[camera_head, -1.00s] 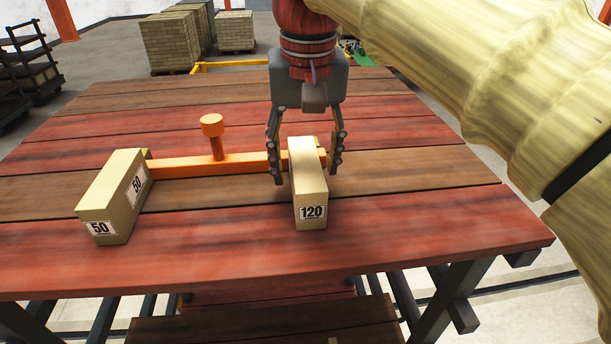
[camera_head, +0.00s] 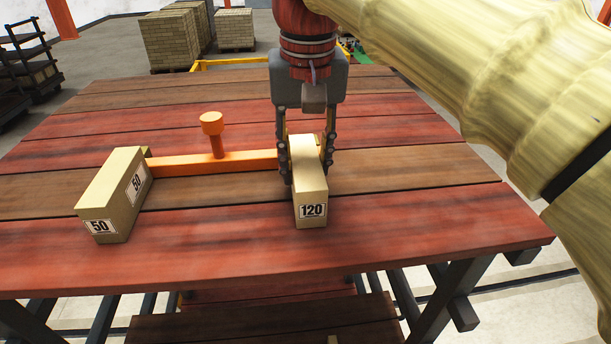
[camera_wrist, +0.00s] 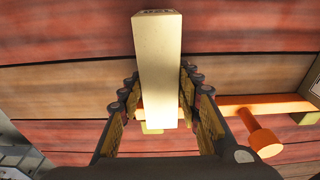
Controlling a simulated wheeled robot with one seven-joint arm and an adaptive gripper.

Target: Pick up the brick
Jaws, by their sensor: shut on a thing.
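A pale tan brick (camera_head: 310,182) labelled 120 lies on the wooden table, its label end toward the front edge. It also shows in the wrist view (camera_wrist: 158,70), running up from between the fingers. My gripper (camera_head: 305,172) reaches down from above and is shut on this brick, with one finger along each long side. The brick appears to rest on the table. A second tan brick (camera_head: 113,200) labelled 50 lies at the left, apart from my gripper.
An orange bar with an upright knob (camera_head: 212,135) lies on the table between the two bricks, its right end close behind the held brick. The plank table (camera_head: 420,215) is clear at the right and front. Stacked brick pallets (camera_head: 172,40) stand on the floor behind.

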